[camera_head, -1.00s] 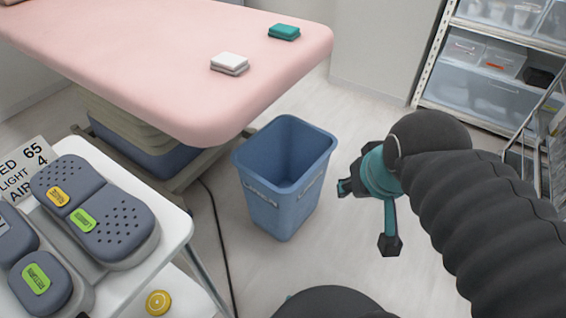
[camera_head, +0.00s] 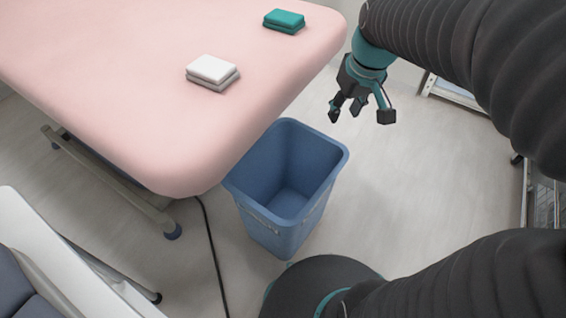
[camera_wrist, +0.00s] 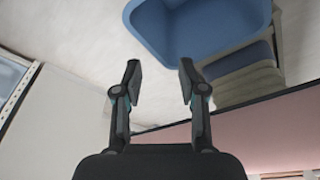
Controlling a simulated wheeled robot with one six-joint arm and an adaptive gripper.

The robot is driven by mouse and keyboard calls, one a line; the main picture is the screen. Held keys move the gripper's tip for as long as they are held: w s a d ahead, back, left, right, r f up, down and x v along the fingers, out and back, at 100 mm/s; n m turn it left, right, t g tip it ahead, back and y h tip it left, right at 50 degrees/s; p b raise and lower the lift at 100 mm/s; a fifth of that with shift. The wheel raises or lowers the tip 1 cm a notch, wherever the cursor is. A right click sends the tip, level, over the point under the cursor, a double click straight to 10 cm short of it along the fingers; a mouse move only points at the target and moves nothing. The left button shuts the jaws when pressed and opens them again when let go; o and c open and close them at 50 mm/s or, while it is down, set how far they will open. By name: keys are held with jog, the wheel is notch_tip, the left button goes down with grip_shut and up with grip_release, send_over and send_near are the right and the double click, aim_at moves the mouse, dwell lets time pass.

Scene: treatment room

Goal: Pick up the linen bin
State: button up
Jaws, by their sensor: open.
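The linen bin is a blue, empty, open-topped bin (camera_head: 262,228) standing upright on the floor beside the pink treatment table in the head view. Light grips show on its side below the rim. My gripper (camera_head: 360,112) is open and empty, above and to the right of the bin, apart from it. In the wrist view my gripper (camera_wrist: 158,75) shows two parted fingers with nothing between them, and the bin (camera_wrist: 200,35) is at the top, beyond the fingertips, partly cut off by the frame edge.
The pink treatment table (camera_head: 130,120) overhangs close to the bin's left side. White folded cloths (camera_head: 212,70) and teal ones (camera_head: 284,18) lie on it. A dark cable (camera_head: 212,250) runs along the floor left of the bin. Floor right of the bin is clear.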

aim_at(324, 144)
jog(key=w+f+n+g+b, duration=0.1)
jog(key=w+f, duration=0.4)
jog(key=w+d+f+n+g+b, duration=0.1)
jog(key=w+f, duration=0.3)
jog(key=f, duration=0.1)
jog(key=w+d+f+n+y, duration=0.1)
jog(key=w+f, duration=0.4)
jog(key=shift+w+d+f+n+g+b, duration=0.1)
jog(key=shift+w+d+n+g+b, duration=0.15)
jog(key=shift+w+n+g+b, duration=0.15)
jog(key=f, duration=0.2)
jog(key=a+f, duration=0.1)
jog(key=f, duration=0.2)
jog(key=f+b, duration=0.1)
jog(key=f, duration=0.2)
jog(key=shift+a+f, duration=0.2)
jog(key=shift+s+a+f+b, duration=0.15)
jog(key=shift+f+b, duration=0.1)
jog(key=shift+f, duration=1.1)
jog(key=shift+s+a+f+b, duration=0.1)
jog(key=shift+f+b, duration=0.1)
jog(key=shift+f, duration=1.1)
jog(key=shift+f+b, duration=0.25)
jog(key=shift+b, duration=0.05)
